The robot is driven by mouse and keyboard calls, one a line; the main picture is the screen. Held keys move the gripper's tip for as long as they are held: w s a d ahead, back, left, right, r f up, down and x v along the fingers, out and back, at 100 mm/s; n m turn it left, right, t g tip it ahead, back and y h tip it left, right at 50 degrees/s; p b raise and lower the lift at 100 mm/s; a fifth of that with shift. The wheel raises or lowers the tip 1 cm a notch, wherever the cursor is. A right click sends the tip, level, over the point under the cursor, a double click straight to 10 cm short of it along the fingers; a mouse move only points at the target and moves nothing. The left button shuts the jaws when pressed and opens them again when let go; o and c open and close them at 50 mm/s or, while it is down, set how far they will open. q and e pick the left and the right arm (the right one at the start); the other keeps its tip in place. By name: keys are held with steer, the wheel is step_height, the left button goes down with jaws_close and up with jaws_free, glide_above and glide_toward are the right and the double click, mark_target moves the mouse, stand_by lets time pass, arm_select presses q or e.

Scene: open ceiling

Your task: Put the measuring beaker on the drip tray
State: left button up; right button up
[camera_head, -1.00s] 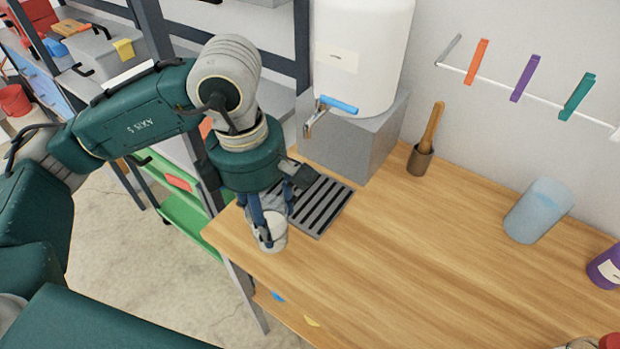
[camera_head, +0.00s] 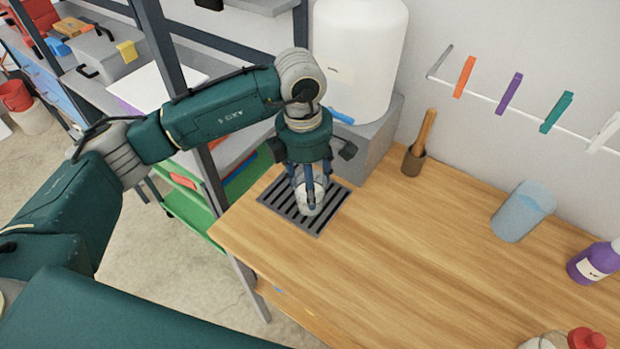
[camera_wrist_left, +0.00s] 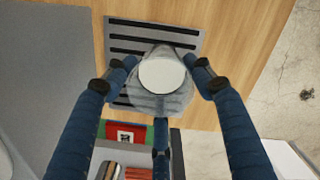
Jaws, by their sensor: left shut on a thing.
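The measuring beaker (camera_head: 308,199) is a pale, clear-walled vessel with a whitish inside. My left gripper (camera_head: 311,185) is shut on it from above. It stands out over the drip tray (camera_head: 273,198), a grey slotted plate on the wooden counter below the dispenser. In the left wrist view the beaker (camera_wrist_left: 163,78) sits between the blue fingers of my left gripper (camera_wrist_left: 160,92), with the tray's slots (camera_wrist_left: 130,22) behind it. I cannot tell whether its base touches the tray. My right gripper is not in view.
A white dispenser tank (camera_head: 360,60) with a blue-handled tap stands on a grey block (camera_head: 375,135) behind the tray. The counter's middle (camera_head: 400,250) is clear.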

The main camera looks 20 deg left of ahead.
arm_select(q)
steer(key=shift+f+b, duration=0.2)
steer(key=shift+b, duration=0.1)
steer(key=o, duration=1.3)
steer(key=shift+r, duration=0.1)
steer(key=shift+r+p, duration=0.2)
steer(key=shift+p, duration=0.15)
steer(key=shift+r+b, duration=0.35)
steer(key=r+b, duration=0.1)
steer(key=r, duration=0.2)
steer(key=r+b, duration=0.1)
steer(key=r, duration=0.7)
steer(key=shift+s+a+b, duration=0.15)
steer(key=shift+a+b, duration=0.15)
steer(key=shift+b, duration=0.1)
